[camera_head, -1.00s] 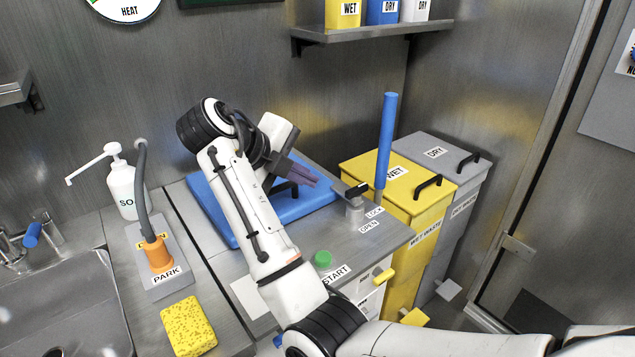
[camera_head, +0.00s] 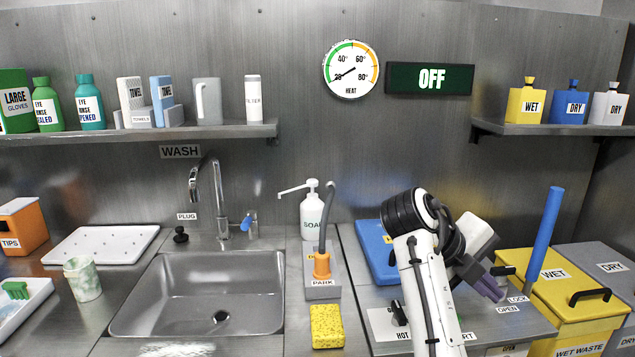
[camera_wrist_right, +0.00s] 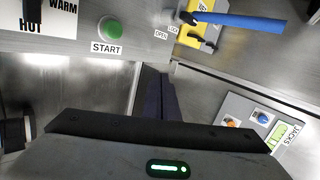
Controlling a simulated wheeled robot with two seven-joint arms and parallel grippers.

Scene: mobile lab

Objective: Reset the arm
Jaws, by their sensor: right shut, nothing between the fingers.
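My right arm rises from the lower right of the head view and bends at the elbow. Its gripper (camera_head: 490,287) has dark purple fingers, shut and empty. It points down and right, in front of the blue board (camera_head: 372,252) and near the LOCK and OPEN labels. In the right wrist view the fingers (camera_wrist_right: 160,98) are close together with nothing between them. The green START button (camera_wrist_right: 109,31) is up and left of them there. My left gripper is not in view.
A blue upright handle (camera_head: 545,232) stands beside the yellow WET bin (camera_head: 588,306). A soap bottle (camera_head: 312,213), an orange park holder (camera_head: 321,265) and a yellow sponge (camera_head: 326,326) stand left of the arm. The sink (camera_head: 200,290) is further left.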

